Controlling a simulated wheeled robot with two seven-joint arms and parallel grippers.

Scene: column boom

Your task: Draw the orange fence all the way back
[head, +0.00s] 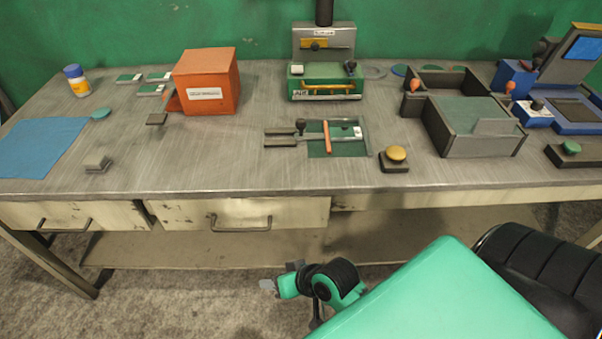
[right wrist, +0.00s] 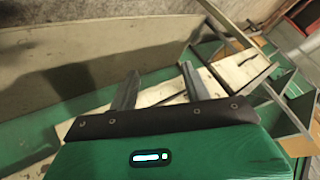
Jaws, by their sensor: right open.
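The orange fence (head: 327,137) is a thin upright bar. It stands across a small grey fixture with a green bed (head: 345,146) at the middle of the bench. A dark knob (head: 300,126) stands on the grey rail to the left of the fence. My right gripper (right wrist: 160,72) shows in the right wrist view with its two grey fingers apart and nothing between them. In the head view my right arm reaches in low, in front of the bench and well away from the fence. My left gripper is in neither view.
An orange box (head: 207,82) stands left of the fixture, and a green and grey press (head: 325,70) behind it. Drawers (head: 240,214) line the bench front.

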